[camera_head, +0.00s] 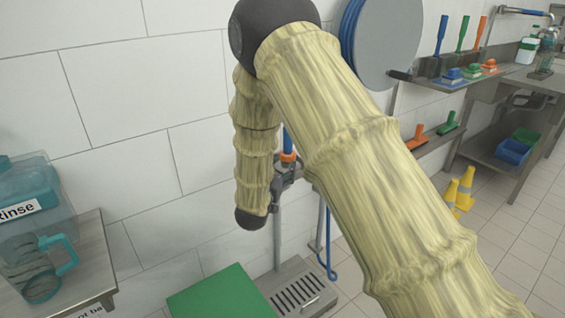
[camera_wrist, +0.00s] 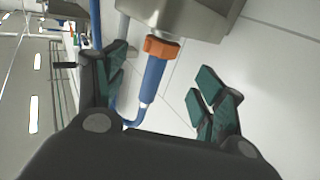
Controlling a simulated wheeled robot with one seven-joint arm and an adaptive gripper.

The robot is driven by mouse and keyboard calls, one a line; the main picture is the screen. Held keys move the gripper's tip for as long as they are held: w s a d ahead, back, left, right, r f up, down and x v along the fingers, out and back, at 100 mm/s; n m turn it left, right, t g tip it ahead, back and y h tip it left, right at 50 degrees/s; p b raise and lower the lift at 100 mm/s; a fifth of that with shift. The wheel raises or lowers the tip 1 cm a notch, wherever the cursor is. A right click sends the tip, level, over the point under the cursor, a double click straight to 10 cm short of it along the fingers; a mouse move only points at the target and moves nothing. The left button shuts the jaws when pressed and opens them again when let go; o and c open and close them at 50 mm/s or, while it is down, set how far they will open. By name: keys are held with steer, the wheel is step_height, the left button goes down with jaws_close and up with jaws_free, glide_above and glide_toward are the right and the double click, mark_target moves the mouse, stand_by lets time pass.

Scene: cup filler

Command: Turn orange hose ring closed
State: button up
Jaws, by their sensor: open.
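The orange hose ring (camera_wrist: 160,47) sits on the end of a blue hose piece (camera_wrist: 152,78), against a grey metal body (camera_wrist: 190,14), in the wrist view. My gripper (camera_wrist: 161,68) is open, one green-padded finger left and one right of the blue piece. The ring appears near fingertip level; no contact shows. In the head view the orange ring (camera_head: 288,156) is small, just right of my forearm, with blue hose (camera_head: 287,141) above it. My gripper (camera_head: 286,178) is dark and partly hidden there, close below the ring. My arm covers much of the middle.
A hose reel (camera_head: 388,42) hangs on the wall. Yellow cones (camera_head: 463,190) stand right.

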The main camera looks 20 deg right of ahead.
steer(key=shift+v, duration=0.9)
steer(key=shift+f, duration=0.1)
steer(key=s+d+f+n+g+y, duration=0.1)
steer(key=s+f+n+g+y, duration=0.15)
steer(key=s+f, duration=1.05)
steer(key=s+d+f+n+g+y, duration=0.2)
steer(key=s+f+g+y, duration=0.2)
steer(key=s+f, duration=0.85)
steer(key=s+f+n+g+y, duration=0.15)
steer(key=s+f+g, duration=0.35)
steer(key=s, duration=0.9)
steer(key=s+f+g+y, duration=0.2)
steer(key=s+f+g, duration=0.2)
steer(key=s+f, duration=0.7)
step_height(320, 180, up, 16)
steer(key=s+p, duration=0.3)
steer(key=p, duration=1)
steer(key=shift+a+r, duration=0.25)
steer(key=shift+a, duration=0.1)
steer(key=shift+t, duration=0.25)
